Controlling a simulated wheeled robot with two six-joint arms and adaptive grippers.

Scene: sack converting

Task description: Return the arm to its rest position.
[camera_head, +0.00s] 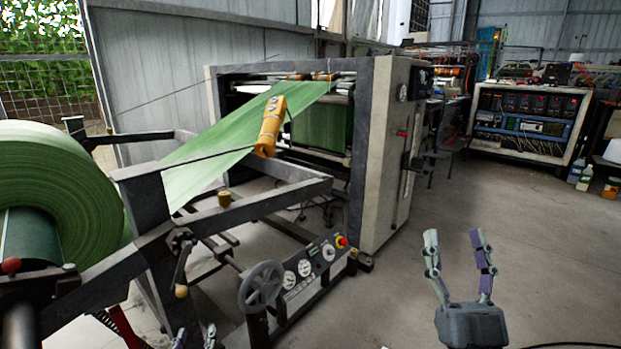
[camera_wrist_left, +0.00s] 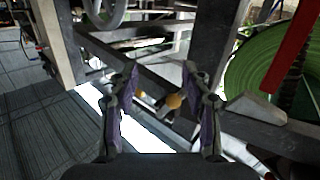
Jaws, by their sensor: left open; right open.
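My right gripper (camera_head: 457,250) is raised at the lower right of the head view, its two purple-grey fingers spread apart with nothing between them. My left gripper shows only by its fingertips (camera_head: 194,340) at the bottom edge of the head view, low in front of the machine's frame. In the left wrist view its two fingers (camera_wrist_left: 160,80) are apart and hold nothing. Beyond them show dark frame bars and a small yellow knob (camera_wrist_left: 174,101); whether a finger touches the frame I cannot tell. Most of my left arm is out of view.
A large green roll (camera_head: 70,185) sits at the left. Its web (camera_head: 205,165) runs up into the grey machine (camera_head: 380,150). A handwheel (camera_head: 261,287) and gauge panel (camera_head: 318,258) stand near my left gripper. An equipment rack (camera_head: 527,122) is far right. The floor around my right gripper is clear.

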